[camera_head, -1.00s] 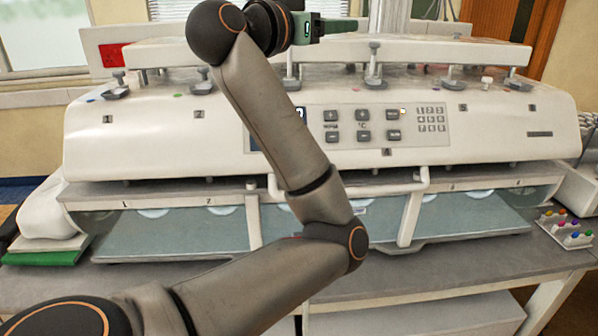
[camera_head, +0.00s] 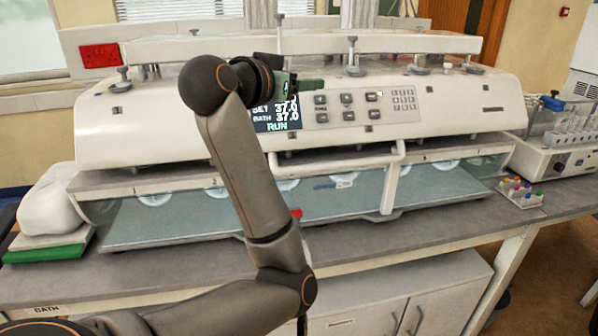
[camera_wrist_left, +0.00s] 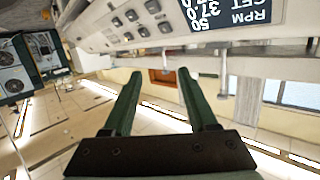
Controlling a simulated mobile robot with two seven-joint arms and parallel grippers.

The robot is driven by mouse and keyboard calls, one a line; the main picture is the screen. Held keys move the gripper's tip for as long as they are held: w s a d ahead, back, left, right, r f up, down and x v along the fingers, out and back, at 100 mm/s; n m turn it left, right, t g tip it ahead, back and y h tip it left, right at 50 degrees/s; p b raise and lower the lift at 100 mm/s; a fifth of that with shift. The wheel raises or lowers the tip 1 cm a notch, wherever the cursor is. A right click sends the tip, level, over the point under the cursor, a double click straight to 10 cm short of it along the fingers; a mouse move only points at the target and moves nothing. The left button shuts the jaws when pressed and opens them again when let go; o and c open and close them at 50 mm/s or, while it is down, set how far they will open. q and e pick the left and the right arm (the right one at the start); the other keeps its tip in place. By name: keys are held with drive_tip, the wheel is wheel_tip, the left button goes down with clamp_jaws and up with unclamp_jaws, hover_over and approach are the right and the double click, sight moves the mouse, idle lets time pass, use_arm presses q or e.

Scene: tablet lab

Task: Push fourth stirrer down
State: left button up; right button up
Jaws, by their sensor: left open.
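Metal stirrers with upright rods stand along the top of the white dissolution machine (camera_head: 440,115). The fourth stirrer from the left (camera_head: 352,57) is upright, its base on the machine's top. The first (camera_head: 123,78), fifth (camera_head: 418,60) and sixth (camera_head: 473,55) also show; my arm partly covers the second and third. My left gripper (camera_head: 318,87) has green fingers pointing right, in front of the display and below and left of the fourth stirrer. In the left wrist view its fingers (camera_wrist_left: 158,78) are spread apart with nothing between them. My right gripper is not in view.
The display (camera_head: 277,117) reads RUN and is partly covered by my wrist. A rack of coloured-cap vials (camera_head: 520,192) stands right of the bath.

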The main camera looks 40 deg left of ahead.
use_arm(q)
drive_tip(key=d+f+g, duration=0.1)
drive_tip(key=f, duration=0.4)
drive_tip(key=d+f+g, duration=0.1)
drive_tip(key=f, duration=0.4)
drive_tip(key=s+d+f+g, duration=0.1)
drive_tip(key=f, duration=0.4)
drive_tip(key=shift+s+m, duration=0.1)
drive_tip(key=shift+m, duration=0.3)
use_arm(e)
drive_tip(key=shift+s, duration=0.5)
